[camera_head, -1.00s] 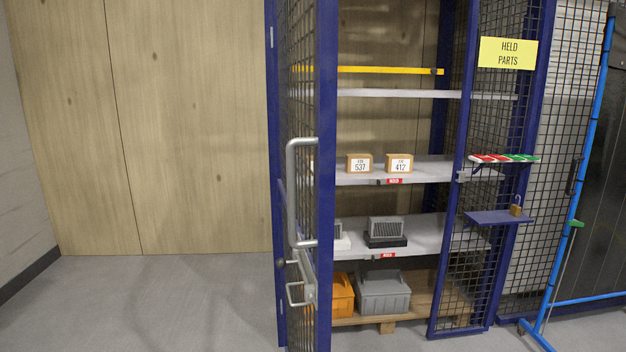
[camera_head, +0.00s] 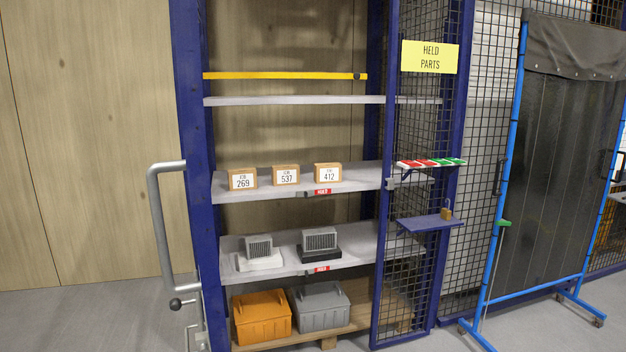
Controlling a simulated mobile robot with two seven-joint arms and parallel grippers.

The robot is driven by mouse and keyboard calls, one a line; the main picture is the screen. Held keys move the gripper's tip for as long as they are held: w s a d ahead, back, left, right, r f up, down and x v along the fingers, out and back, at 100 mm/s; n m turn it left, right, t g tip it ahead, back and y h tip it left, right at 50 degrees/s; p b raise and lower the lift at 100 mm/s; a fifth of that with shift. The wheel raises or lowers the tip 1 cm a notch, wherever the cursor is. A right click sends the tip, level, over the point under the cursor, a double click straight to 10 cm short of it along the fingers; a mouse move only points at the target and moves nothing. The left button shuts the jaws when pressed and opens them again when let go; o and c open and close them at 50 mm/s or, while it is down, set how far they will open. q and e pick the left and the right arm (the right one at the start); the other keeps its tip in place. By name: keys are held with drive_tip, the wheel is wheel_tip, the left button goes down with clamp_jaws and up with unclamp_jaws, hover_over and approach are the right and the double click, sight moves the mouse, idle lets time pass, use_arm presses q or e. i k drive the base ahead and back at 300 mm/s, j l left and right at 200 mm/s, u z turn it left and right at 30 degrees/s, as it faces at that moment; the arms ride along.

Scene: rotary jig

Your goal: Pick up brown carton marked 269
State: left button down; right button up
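The brown carton marked 269 (camera_head: 243,178) stands upright at the left end of the middle grey shelf (camera_head: 270,195) in the blue-framed cage. Its white label faces me. To its right on the same shelf stand a brown carton marked 537 (camera_head: 286,175) and a brown carton marked 412 (camera_head: 328,173), with small gaps between them. Neither of my grippers shows in the head view.
Grey vented units (camera_head: 319,241) sit on the shelf below. An orange bin (camera_head: 262,318) and a grey bin (camera_head: 320,306) stand at the bottom. A yellow bar (camera_head: 285,76) crosses above.

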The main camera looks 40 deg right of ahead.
sight(239, 179)
drive_tip(key=i+l+z, duration=0.2)
drive_tip(key=l, duration=0.2)
drive_tip(key=l+z, duration=0.2)
drive_tip(key=l, duration=0.25)
drive_tip(key=i+l+z, duration=0.2)
drive_tip(key=l, duration=0.15)
drive_tip(key=i+l+z, duration=0.15)
drive_tip(key=l, duration=0.2)
drive_tip(key=i, duration=0.05)
